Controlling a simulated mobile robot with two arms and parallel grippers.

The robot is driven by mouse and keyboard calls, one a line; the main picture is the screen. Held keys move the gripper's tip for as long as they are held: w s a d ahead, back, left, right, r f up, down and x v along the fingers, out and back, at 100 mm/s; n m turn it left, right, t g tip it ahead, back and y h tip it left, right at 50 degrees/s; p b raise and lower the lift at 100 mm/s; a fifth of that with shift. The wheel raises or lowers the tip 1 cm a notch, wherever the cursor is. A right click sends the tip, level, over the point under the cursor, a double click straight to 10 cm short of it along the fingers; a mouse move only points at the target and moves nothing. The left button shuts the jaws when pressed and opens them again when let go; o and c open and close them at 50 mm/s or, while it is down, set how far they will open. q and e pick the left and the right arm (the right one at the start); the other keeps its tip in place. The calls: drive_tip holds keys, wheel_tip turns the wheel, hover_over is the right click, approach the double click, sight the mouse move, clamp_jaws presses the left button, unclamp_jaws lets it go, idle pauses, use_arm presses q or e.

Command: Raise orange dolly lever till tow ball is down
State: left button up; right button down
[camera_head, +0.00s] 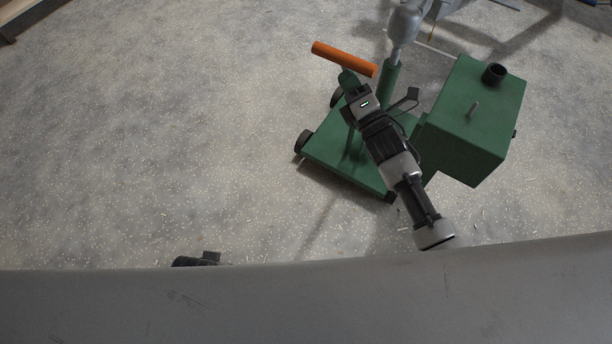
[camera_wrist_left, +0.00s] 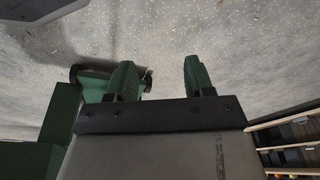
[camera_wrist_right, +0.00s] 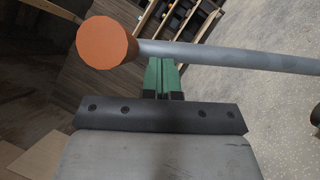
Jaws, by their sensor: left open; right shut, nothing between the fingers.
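The orange lever handle (camera_head: 343,59) lies slanted above the green dolly (camera_head: 332,160) in the head view. In the right wrist view its round orange end (camera_wrist_right: 104,44) joins a grey bar (camera_wrist_right: 235,56). My right gripper (camera_head: 347,80) is shut and empty, just below the orange handle. In the right wrist view its green fingertips meet the bar's lower edge in the picture; contact cannot be told. A grey rounded coupling (camera_head: 405,22) stands over a green post (camera_head: 391,78); the tow ball is not clearly visible. My left gripper (camera_wrist_left: 160,80) is open and empty.
A green box (camera_head: 470,115) with a black cap (camera_head: 494,74) stands right of the dolly. The speckled floor (camera_head: 170,130) is clear to the left. Wooden shelving (camera_wrist_right: 185,20) shows in the right wrist view.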

use_arm(q)
drive_tip(key=s+a+f+g+p, duration=0.1)
drive_tip(key=s+f+p, duration=0.4)
drive_tip(key=s+f, duration=0.7)
drive_tip(key=shift+s+a+f, duration=0.25)
drive_tip(key=shift+a+f, duration=0.25)
drive_tip(key=shift+f, duration=0.45)
use_arm(e)
drive_tip(key=w+d+r+m+g+h, duration=0.1)
drive_tip(key=w+d+r+m, duration=0.1)
drive_tip(key=w+d, duration=0.3)
drive_tip(key=w+d+r+m, duration=0.2)
drive_tip(key=w+d+r, duration=0.2)
drive_tip(key=w, duration=0.3)
drive_tip(key=shift+d+r+g+h, duration=0.4)
drive_tip(key=shift+r, duration=0.3)
drive_tip(key=shift+w+d, duration=0.1)
drive_tip(key=shift+w, duration=0.05)
use_arm(q)
drive_tip(key=s, duration=0.1)
drive_tip(key=s+p, duration=0.1)
drive_tip(key=s+f, duration=0.1)
drive_tip(key=shift+a, duration=0.3)
use_arm(e)
drive_tip(key=a+f+v, duration=0.1)
drive_tip(key=v, duration=1)
drive_tip(key=shift+s+f, duration=0.15)
drive_tip(key=shift+s, duration=0.1)
